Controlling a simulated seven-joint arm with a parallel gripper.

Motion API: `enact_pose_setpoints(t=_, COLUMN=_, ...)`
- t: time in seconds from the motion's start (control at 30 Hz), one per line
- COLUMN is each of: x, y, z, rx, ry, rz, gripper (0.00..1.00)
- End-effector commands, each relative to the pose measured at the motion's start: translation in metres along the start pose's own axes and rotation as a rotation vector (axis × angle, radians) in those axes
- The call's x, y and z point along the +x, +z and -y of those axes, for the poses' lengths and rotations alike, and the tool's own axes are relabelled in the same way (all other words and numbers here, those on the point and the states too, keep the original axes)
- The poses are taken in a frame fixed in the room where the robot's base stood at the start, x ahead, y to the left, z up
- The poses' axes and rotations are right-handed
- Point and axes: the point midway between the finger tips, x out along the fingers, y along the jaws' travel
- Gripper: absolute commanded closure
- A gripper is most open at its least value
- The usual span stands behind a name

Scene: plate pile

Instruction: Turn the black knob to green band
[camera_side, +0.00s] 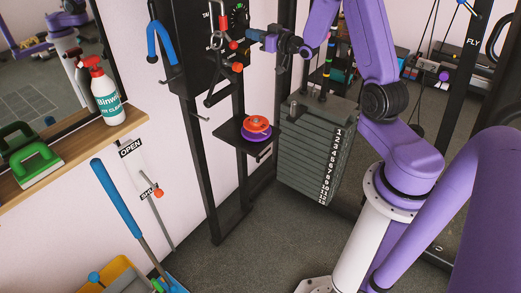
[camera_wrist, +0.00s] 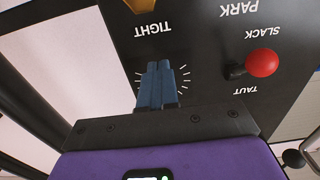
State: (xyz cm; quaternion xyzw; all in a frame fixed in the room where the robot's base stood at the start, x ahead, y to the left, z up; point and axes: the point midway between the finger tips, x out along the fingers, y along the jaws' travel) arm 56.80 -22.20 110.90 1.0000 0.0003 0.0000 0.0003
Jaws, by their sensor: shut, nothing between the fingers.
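A black round dial (camera_side: 238,15) with green marks shows at the top of the black panel in the side view. It is small there, and I cannot make out the knob's pointer or a distinct green band. My gripper (camera_side: 251,34) has blue fingers and is just right of and below the dial in that picture. In the wrist view my gripper (camera_wrist: 159,68) is shut, with its two blue fingers side by side and nothing between them. White tick marks fan out around the fingertips on the panel. The fingers hide what lies behind them, and contact cannot be told.
A red ball-ended lever (camera_wrist: 262,63) sits right of my fingers by SLACK and TAUT labels. A metal carabiner (camera_side: 216,40) hangs near the panel. Orange and purple discs (camera_side: 257,125) lie on a shelf (camera_side: 232,132) beside the weight stack (camera_side: 312,150).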

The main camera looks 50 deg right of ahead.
Motion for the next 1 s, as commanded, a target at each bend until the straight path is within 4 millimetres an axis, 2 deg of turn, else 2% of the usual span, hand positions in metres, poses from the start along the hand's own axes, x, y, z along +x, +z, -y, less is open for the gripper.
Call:
enact_pose_setpoints(t=0.43, x=-0.044, y=0.000, z=-0.001, rx=0.000, ry=0.003, rz=0.000, gripper=1.00)
enact_pose_setpoints(t=0.83, x=-0.049, y=-0.001, z=-0.001, rx=0.000, ry=0.002, rz=-0.001, gripper=1.00)
enact_pose_setpoints(t=1.0, x=-0.057, y=-0.007, z=-0.006, rx=0.000, ry=0.003, rz=-0.002, gripper=1.00)
